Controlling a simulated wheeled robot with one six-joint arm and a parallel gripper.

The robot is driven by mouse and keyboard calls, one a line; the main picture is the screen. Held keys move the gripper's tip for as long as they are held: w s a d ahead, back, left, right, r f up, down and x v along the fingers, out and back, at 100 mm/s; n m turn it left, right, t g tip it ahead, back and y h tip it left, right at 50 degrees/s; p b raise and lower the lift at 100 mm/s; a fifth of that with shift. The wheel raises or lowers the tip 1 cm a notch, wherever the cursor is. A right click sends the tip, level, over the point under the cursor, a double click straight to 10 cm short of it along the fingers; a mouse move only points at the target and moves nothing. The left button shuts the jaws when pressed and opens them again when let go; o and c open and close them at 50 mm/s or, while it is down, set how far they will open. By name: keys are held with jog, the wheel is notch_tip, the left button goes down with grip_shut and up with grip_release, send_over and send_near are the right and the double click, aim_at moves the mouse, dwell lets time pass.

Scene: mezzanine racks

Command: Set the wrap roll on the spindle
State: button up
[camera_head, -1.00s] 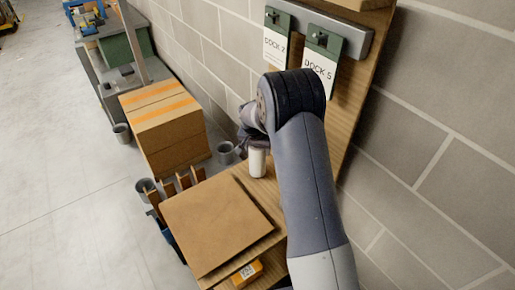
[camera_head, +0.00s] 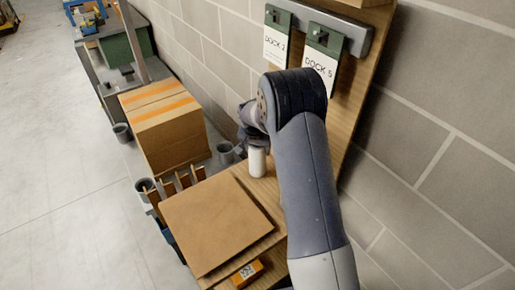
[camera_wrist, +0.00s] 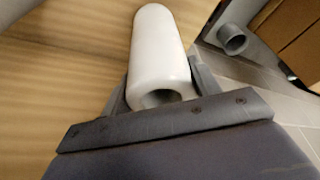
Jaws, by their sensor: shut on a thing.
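The wrap roll (camera_head: 257,162) is a white cylinder with a hollow core. It looks upright in the head view, just above or on the wooden bench top; I cannot tell whether it touches. My gripper (camera_head: 248,140) is at the roll, partly hidden behind my arm. In the wrist view the white roll (camera_wrist: 160,55) lies between the two fingers of my gripper (camera_wrist: 158,85), which are shut on it. The dark opening of its core faces the camera. I cannot make out the spindle in either view.
A brown board (camera_head: 215,225) covers the front of the bench (camera_head: 262,195), with an orange box (camera_head: 246,273) beside it. A taped carton (camera_head: 165,120) and grey cups (camera_head: 225,152) stand beyond. Dock cards (camera_head: 320,60) hang on the back panel against the brick wall.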

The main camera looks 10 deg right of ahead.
jog(key=shift+f+b, duration=0.55)
jog(key=shift+b, duration=0.25)
dwell(0.5)
jog(key=o, duration=0.8)
jog(key=shift+c, duration=0.2)
jog(key=shift+p+v, duration=2.35)
jog(key=shift+v, duration=3.15)
jog(key=b+x, duration=0.3)
jog(key=x, duration=0.5)
jog(key=shift+f+b, duration=0.3)
jog(key=shift+b, duration=0.05)
jog(key=shift+d+r, duration=0.1)
jog(key=shift+r, duration=0.05)
